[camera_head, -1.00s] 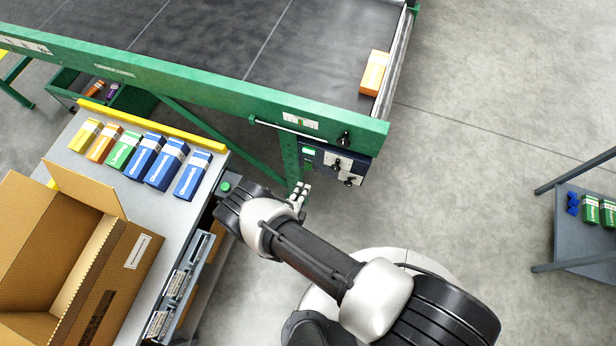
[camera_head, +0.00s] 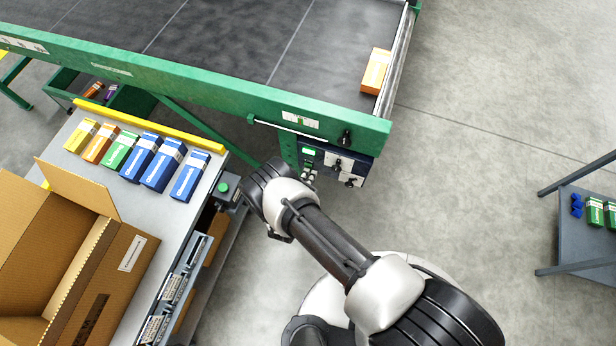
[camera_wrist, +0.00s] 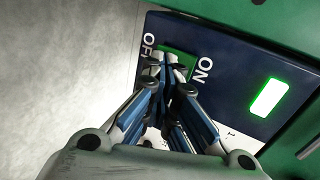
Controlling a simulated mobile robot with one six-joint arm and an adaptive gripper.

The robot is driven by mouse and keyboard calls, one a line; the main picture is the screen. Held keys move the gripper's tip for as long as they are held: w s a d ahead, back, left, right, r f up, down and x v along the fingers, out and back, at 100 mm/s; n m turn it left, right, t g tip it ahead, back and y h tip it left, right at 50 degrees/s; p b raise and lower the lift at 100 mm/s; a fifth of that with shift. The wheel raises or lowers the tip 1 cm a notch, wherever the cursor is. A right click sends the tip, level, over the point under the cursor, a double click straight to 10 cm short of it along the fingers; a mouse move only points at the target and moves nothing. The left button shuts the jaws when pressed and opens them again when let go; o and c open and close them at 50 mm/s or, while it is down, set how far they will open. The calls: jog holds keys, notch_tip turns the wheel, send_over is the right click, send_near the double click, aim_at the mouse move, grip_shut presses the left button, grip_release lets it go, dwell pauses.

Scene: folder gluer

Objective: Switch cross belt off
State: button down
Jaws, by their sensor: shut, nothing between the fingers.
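The control box (camera_head: 340,165) hangs under the green conveyor frame at its near right corner. In the wrist view its dark blue panel (camera_wrist: 215,58) has a green switch (camera_wrist: 178,62) between the white words OFF, left, and ON, right. A rectangular light (camera_wrist: 269,97) to the right glows green. My gripper (camera_wrist: 171,66) is shut and empty, its fingertips over the switch and hiding part of it. I cannot tell whether they touch it. In the head view my gripper is mostly hidden behind my wrist. The dark belt (camera_head: 235,40) carries an orange box (camera_head: 376,71) at its right end.
A packing table (camera_head: 215,170) with small boxes, an open carton (camera_head: 110,270) and a green button (camera_head: 223,187) stands left of my arm. Black knobs (camera_head: 346,137) protrude near the control box. Open floor lies right, before a grey cart (camera_head: 580,235).

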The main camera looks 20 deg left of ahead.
jog(key=shift+w, duration=0.1)
jog(key=shift+p, duration=0.3)
jog(key=shift+r+p, duration=0.55)
jog(key=shift+r, duration=0.25)
jog(key=shift+f, duration=0.1)
